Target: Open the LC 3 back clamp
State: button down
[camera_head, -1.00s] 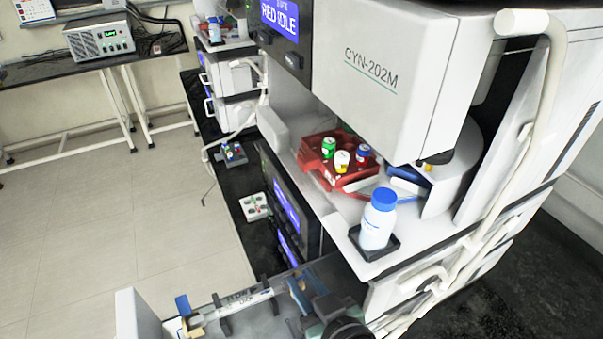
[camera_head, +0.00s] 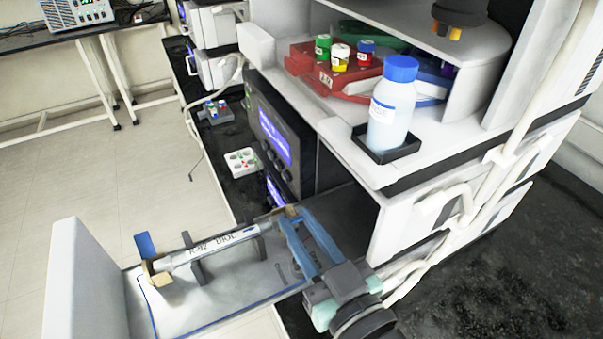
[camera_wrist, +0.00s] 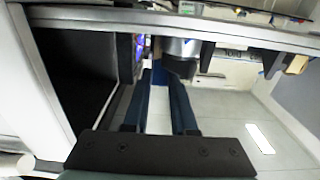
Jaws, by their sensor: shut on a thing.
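A white column with dark lettering (camera_head: 215,249) lies across dark supports in the pulled-out tray (camera_head: 225,300). Its near-left end sits in a gold front clamp (camera_head: 158,272) with a blue lever (camera_head: 145,245) standing up. The back clamp (camera_head: 291,211) is at the column's far right end, with a small gold part showing. My gripper (camera_head: 284,220) has its blue fingers at that end, shut on the back clamp's lever, which the fingers mostly hide. In the wrist view, my gripper (camera_wrist: 163,72) reaches forward with narrowly spaced fingers beside a grey cylindrical end.
The instrument housing (camera_head: 415,225) rises right behind my gripper. A blue-capped bottle (camera_head: 391,110) stands in a black holder on its ledge, near a red vial rack (camera_head: 325,75). The tray's white front panel (camera_head: 85,285) stands at left. Open floor (camera_head: 80,180) lies beyond.

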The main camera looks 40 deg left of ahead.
jog(key=shift+r, duration=0.15)
jog(key=c, duration=0.7)
grip_release()
jog(key=shift+d, duration=0.1)
jog(key=shift+s+d+f, duration=0.15)
jog(key=shift+d+f, duration=0.05)
jog(key=shift+d, duration=0.1)
jog(key=b+v, duration=0.2)
jog(key=v, duration=1)
